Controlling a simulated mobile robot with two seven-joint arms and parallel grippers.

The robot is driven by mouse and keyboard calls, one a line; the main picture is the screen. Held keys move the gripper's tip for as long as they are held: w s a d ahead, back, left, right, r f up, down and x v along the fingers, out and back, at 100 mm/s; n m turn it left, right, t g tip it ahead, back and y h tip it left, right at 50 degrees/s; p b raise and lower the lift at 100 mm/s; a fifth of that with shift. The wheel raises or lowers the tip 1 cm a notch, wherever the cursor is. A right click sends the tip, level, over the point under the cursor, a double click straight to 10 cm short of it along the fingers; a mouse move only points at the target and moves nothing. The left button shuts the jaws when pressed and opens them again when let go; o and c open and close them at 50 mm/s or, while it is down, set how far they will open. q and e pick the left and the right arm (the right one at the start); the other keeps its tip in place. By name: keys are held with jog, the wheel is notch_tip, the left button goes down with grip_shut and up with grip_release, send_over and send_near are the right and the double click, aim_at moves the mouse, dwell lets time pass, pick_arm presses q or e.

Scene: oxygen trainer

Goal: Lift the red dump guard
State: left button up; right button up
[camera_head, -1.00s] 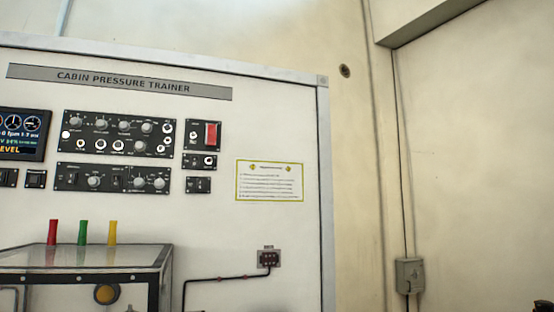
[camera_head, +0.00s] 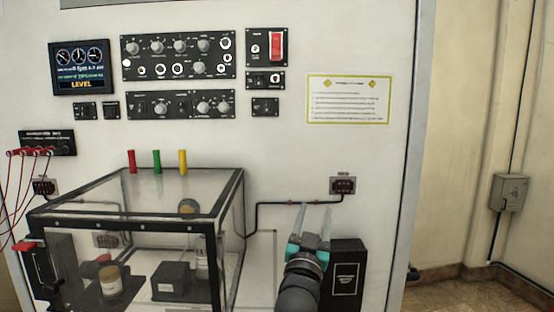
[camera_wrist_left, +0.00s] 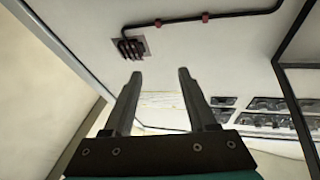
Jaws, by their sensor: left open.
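The red dump guard (camera_head: 276,45) is a small upright red cover on a black panel (camera_head: 255,48) at the top right of the white trainer board. It appears lowered over its switch. My left gripper (camera_head: 313,208) is open and empty, its fingers pointing up, well below the guard in the picture. In the left wrist view the two fingers (camera_wrist_left: 160,74) are apart with nothing between them. The guard cannot be made out there; dark control panels (camera_wrist_left: 262,112) show at lower right. My right gripper is not in view.
A clear box (camera_head: 150,200) with red, green and yellow pegs stands left of my gripper. A socket plate (camera_head: 343,186) with a black cable is on the board near the fingertips. A yellow-edged notice (camera_head: 348,99) hangs right of the guard's panel. Board space between is clear.

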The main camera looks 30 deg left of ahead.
pick_arm(q)
jog(key=s+a+r+n+y+p, duration=0.1)
jog(key=s+a+r+n+y, duration=0.15)
jog(key=r, duration=0.45)
jog(key=s+a+r+n+t+y+p, duration=0.1)
jog(key=s+r+y, duration=0.2)
jog(key=r, duration=0.4)
jog(key=s+a+r+n+y, duration=0.1)
jog(key=s+r+n+y, duration=0.15)
jog(key=r, duration=0.55)
jog(key=m+p, duration=0.1)
jog(key=p, duration=0.3)
send_near(276, 47)
jog(key=w+a, duration=0.1)
jog(key=w+a+r, duration=0.1)
jog(key=w, duration=0.1)
jog(key=w+a+r, duration=0.1)
jog(key=w, duration=0.1)
jog(key=shift+a+r, duration=0.15)
jog(key=shift+r, duration=0.1)
jog(key=shift+c, duration=0.4)
grip_shut()
